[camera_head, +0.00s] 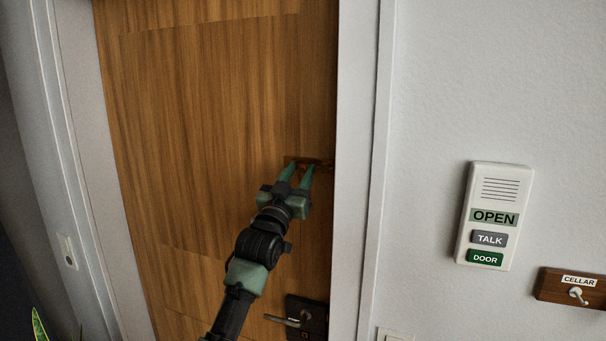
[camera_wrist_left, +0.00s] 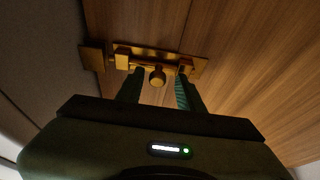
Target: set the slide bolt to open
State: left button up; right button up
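The brass slide bolt (camera_head: 322,162) is mounted on the wooden door near its right edge in the head view. In the left wrist view its backplate (camera_wrist_left: 198,66) is on the wood, and a separate brass keeper (camera_wrist_left: 92,57) sits at the door frame side. The round bolt knob (camera_wrist_left: 157,77) stands out from the rod. My left gripper (camera_head: 295,174) is at the bolt, its fingers (camera_wrist_left: 160,92) apart on either side of the knob, with visible gaps. Whether the rod reaches into the keeper is too dark to tell. My right gripper is not in view.
The white door frame (camera_head: 353,170) runs close to the right. An intercom panel (camera_head: 494,216) and a wooden key board (camera_head: 572,289) labelled CELLAR hang on the wall farther right.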

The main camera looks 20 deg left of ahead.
pick_arm(q)
jog(key=shift+a, duration=0.2)
jog(key=shift+s+f, duration=0.1)
jog(key=shift+s+d+f+b, duration=0.1)
jog(key=shift+s+f+b, duration=0.15)
jog(key=shift+b, duration=0.1)
jog(key=b+v, duration=0.3)
jog(key=v, duration=0.4)
